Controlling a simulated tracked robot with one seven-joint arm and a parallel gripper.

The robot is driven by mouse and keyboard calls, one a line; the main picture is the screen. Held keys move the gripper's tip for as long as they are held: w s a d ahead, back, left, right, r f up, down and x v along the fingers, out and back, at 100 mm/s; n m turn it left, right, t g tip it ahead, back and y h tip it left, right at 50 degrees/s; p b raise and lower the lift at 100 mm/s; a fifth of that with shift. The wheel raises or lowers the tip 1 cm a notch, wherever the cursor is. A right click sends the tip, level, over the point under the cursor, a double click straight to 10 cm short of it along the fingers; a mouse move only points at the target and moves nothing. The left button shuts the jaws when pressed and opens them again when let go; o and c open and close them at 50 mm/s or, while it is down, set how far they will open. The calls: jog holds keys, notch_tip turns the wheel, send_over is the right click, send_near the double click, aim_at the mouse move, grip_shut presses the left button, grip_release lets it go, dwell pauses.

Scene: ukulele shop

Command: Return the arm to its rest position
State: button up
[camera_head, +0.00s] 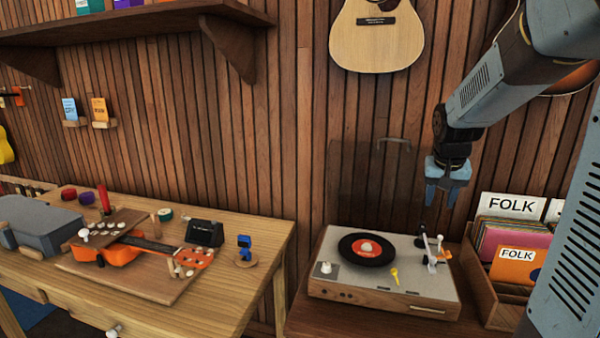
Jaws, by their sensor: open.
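My gripper (443,194) hangs at the end of my arm (500,85), which comes in from the right side of the view. The gripper points down and is open, with nothing seen between its fingers. It is in the air above the right rear part of the turntable (335,250), apart from it as far as I can tell. A black record with a red label (366,249) lies on the turntable.
A crate of records (487,290) with FOLK cards stands right of the turntable. A guitar (376,45) hangs on the wall behind. A clear raised lid (370,180) stands behind the turntable. A workbench (225,300) with an orange ukulele (120,255) is at left.

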jog(key=s+a+r+n, duration=0.1)
jog(key=s+a, duration=0.2)
jog(key=s, duration=0.4)
jog(key=s+a+r+n+t+y, duration=0.1)
jog(key=s+a, duration=0.3)
jog(key=s, duration=0.4)
jog(key=s+a+r+n+t, duration=0.1)
jog(key=s+a+r, duration=0.2)
jog(key=s, duration=0.5)
jog(key=shift+a+r+n+y, duration=0.15)
jog(key=shift+a+n+y, duration=0.2)
jog(key=shift+a, duration=0.35)
